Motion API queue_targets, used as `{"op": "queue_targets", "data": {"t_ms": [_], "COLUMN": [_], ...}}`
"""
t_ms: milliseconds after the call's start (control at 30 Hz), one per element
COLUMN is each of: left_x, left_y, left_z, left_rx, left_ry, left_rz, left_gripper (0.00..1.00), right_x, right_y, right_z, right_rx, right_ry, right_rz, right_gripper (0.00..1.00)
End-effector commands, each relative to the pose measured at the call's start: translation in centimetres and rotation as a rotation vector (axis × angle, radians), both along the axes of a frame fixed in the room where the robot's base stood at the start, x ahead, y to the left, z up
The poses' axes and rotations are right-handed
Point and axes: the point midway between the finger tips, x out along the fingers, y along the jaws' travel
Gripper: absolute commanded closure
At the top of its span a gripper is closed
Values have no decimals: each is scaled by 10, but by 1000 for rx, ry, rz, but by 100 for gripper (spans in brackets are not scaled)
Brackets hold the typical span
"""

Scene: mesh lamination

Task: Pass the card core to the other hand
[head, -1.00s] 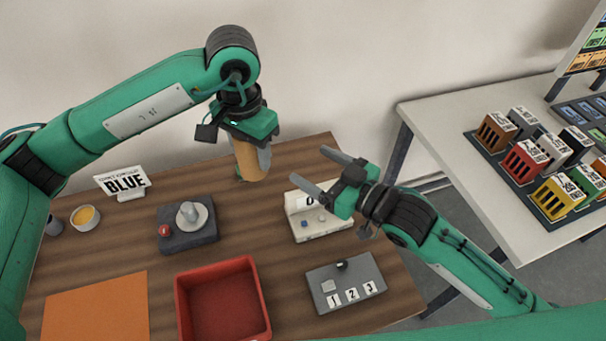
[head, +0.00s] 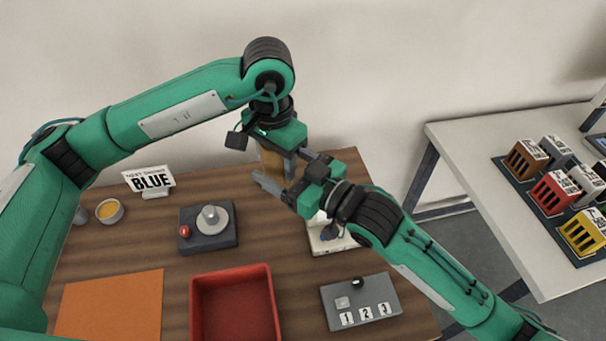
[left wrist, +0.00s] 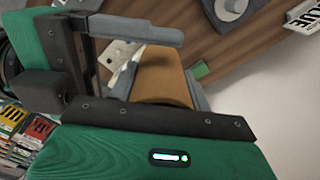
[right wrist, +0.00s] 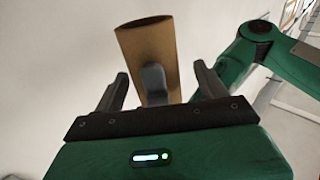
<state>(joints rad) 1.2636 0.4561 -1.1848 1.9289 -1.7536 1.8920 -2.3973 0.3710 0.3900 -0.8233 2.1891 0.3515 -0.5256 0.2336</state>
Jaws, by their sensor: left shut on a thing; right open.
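The card core is a brown cardboard tube (head: 272,163), held above the back of the table. My left gripper (head: 284,158) points down and is shut on it. In the left wrist view the tube (left wrist: 163,78) sits between the left fingers. My right gripper (head: 284,183) comes in from the right and is open around the tube's lower part. In the right wrist view the tube (right wrist: 148,50) stands between the spread right fingers, with a grey left finger in front of it.
On the table stand a BLUE sign (head: 150,180), a small cup (head: 109,211), a dark device with a red button (head: 208,240), a red tray (head: 197,305), an orange sheet (head: 110,305) and a grey numbered panel (head: 385,292). A white device (head: 325,240) is partly hidden below my right gripper.

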Motion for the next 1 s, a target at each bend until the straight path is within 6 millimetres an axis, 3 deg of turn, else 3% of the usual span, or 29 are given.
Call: {"op": "queue_targets", "data": {"t_ms": [200, 533, 767, 833, 867, 1000], "left_x": [0, 0, 0, 0, 1, 1], "left_y": [0, 0, 0, 0, 0, 0], "left_z": [0, 0, 0, 0, 0, 0], "left_rx": [0, 0, -1, -1, -1, -1], "left_ry": [0, 0, -1, -2, -2, -2], "left_rz": [0, 0, 0, 1, 1, 1], "left_gripper": [74, 74, 74, 74, 49, 26], "right_x": [11, 12, 12, 11, 11, 11], "right_y": [16, 18, 18, 18, 19, 18], "right_z": [0, 0, 0, 0, 0, 0], "right_rx": [-1, -1, -1, 1, 1, 1], "right_ry": [1, 1, 1, 1, 0, 0], "right_rz": [0, 0, 1, 3, 3, 3], "right_gripper": [25, 25, 71, 74, 74, 74]}}
